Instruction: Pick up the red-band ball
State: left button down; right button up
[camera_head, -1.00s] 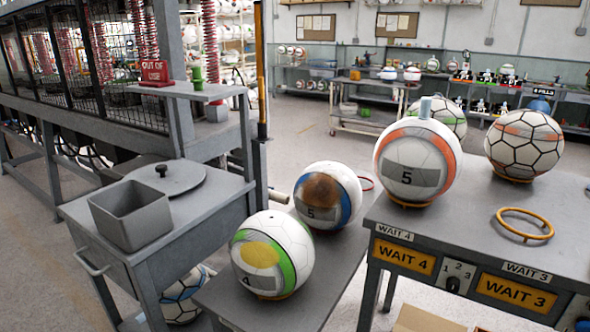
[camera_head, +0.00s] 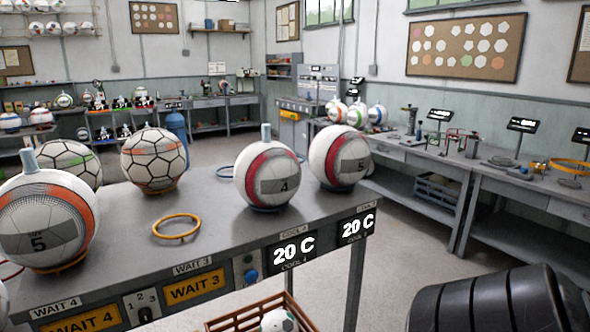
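Two white balls with a red band sit side by side at the right end of the grey table. The nearer red-band ball (camera_head: 284,160) shows a grey patch marked 4 and has a pale blue plug on top. The other red-band ball (camera_head: 322,158) shows a grey patch marked 5 and stands just to its right, close to the table's edge. Both rest on low ring seats above "20 C" displays.
An orange-band ball (camera_head: 45,235) and a hexagon-pattern ball (camera_head: 153,146) share the table (camera_head: 225,215) with an empty yellow ring (camera_head: 176,227). A brown crate (camera_head: 235,322) lies below in front. A large black ribbed shape (camera_head: 470,305) fills the lower right. Open floor lies beyond.

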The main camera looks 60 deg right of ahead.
aim_at(267, 173)
jog(key=z, duration=1.65)
jog(key=i+l+u, duration=0.1)
jog(key=u, duration=0.85)
jog(key=l+u, duration=0.7)
jog(key=l, duration=0.2)
jog(key=k+l+u, duration=0.1)
jog(key=l, duration=0.35)
jog(key=k+l+u, duration=0.15)
jog(key=l, duration=0.3)
jog(key=i, duration=0.05)
